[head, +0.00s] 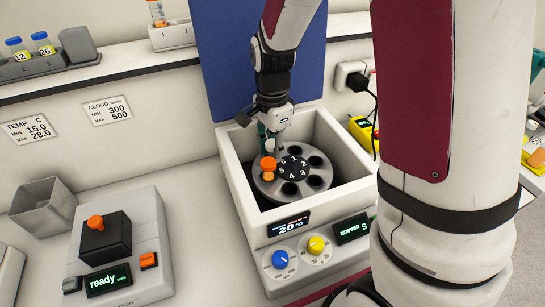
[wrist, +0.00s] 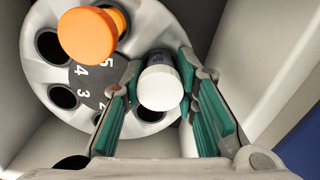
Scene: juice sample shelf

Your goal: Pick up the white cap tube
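The white cap tube (wrist: 160,88) stands between my fingers in the wrist view, its white cap towards the camera and a bit of dark label beyond it. My gripper (wrist: 161,75) has teal pads on either side of the tube and looks open around it, with narrow gaps. In the head view my gripper (head: 274,137) reaches down over the far side of the numbered grey rotor (head: 291,197). The tube's lower end is hidden, so I cannot tell how deep it sits in its rotor hole.
An orange-capped tube (wrist: 88,34) stands in the rotor close to my gripper; it also shows in the head view (head: 268,168). The walls of the white housing (head: 234,172) surround the rotor. Several other rotor holes are empty. A blue panel (head: 225,60) stands behind.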

